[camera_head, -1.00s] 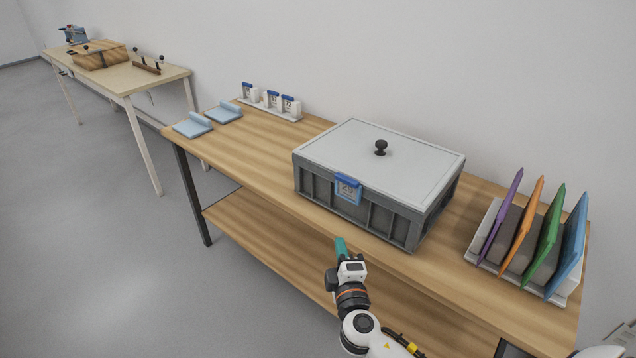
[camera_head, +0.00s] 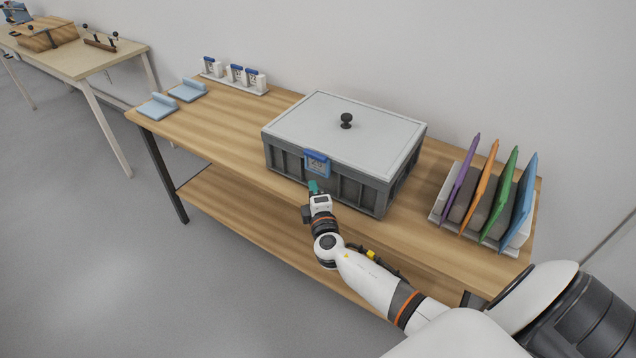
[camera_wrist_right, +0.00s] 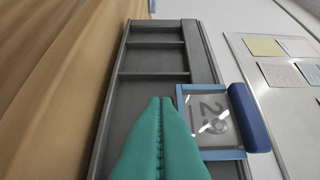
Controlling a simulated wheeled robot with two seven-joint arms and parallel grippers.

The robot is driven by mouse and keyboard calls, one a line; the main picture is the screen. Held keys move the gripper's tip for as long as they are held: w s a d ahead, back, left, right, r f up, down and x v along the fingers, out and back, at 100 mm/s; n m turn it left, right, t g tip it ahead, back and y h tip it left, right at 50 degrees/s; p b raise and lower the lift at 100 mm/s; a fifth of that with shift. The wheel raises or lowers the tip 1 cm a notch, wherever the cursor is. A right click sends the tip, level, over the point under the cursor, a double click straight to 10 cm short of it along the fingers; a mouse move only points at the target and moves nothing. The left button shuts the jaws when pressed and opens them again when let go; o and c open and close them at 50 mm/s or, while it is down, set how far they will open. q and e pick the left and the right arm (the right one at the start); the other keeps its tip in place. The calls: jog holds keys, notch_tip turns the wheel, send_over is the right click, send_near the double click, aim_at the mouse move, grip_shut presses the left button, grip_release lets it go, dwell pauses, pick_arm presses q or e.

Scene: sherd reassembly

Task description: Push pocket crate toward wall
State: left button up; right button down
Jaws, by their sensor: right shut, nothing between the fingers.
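The pocket crate (camera_head: 347,190) is a dark grey ribbed box with a light grey lid (camera_head: 375,135) and a black knob (camera_head: 346,120). It stands on the wooden table, with the wall behind it. A blue-framed tag (camera_head: 317,164) reading 29 hangs on its front. My right gripper (camera_head: 313,186) has teal fingers, shut and empty, at the crate's front just below the tag. In the right wrist view the shut fingers (camera_wrist_right: 161,105) point at the ribbed crate front (camera_wrist_right: 150,92) beside the tag (camera_wrist_right: 209,120). I cannot tell whether they touch it. My left gripper is not in view.
A rack (camera_head: 437,208) with purple, orange, green and blue boards stands right of the crate. Blue pads (camera_head: 158,107) and a white strip of small tagged containers (camera_head: 236,80) lie to the left. The wooden table (camera_head: 235,135) has a lower shelf. Another table stands at far left.

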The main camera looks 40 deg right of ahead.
jog(key=shift+w+d, duration=0.35)
jog(key=shift+d, duration=0.55)
jog(key=shift+w+d+f, duration=0.1)
jog(key=shift+d, duration=0.2)
jog(key=w+d+b, duration=0.1)
jog(key=d+b, duration=0.1)
jog(key=d, duration=0.1)
jog(key=w+d+b, duration=0.1)
jog(key=d+b, duration=0.1)
jog(key=d, duration=0.2)
jog(key=w+d+b, duration=0.2)
jog(key=d+b, duration=0.1)
jog(key=shift+w+d, duration=0.1)
jog(key=shift+d, duration=0.15)
jog(key=shift+w+d, duration=0.15)
jog(key=shift+d, duration=0.25)
